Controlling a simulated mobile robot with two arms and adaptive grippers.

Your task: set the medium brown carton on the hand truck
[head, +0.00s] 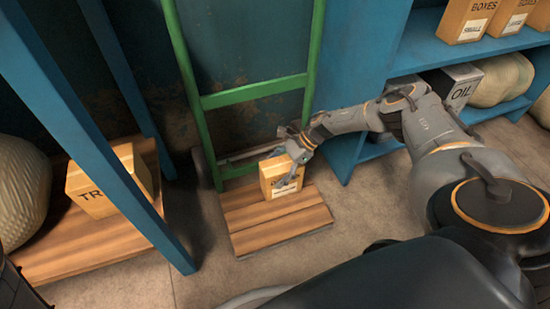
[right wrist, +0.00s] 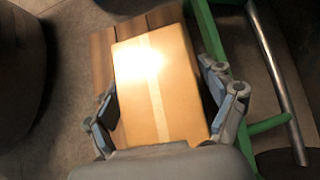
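The medium brown carton (head: 282,177) stands upright on the wooden deck (head: 277,217) of the green-framed hand truck (head: 255,90), or just above it. My right gripper (head: 291,150) is at its upper part, coming from the right. In the right wrist view the carton's top (right wrist: 155,90), with a pale tape strip, lies between the fingers of my right gripper (right wrist: 162,92). The fingers are close along both sides. Whether they press on the carton or stand slightly apart is unclear. My left gripper is not in view.
A blue-framed rack on the left holds another brown carton (head: 105,183) and a pale sack (head: 20,190) on a wooden shelf. Blue shelving on the right holds small boxes (head: 465,20), an OIL box (head: 455,85) and sacks (head: 502,80). The floor before the hand truck is partly clear.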

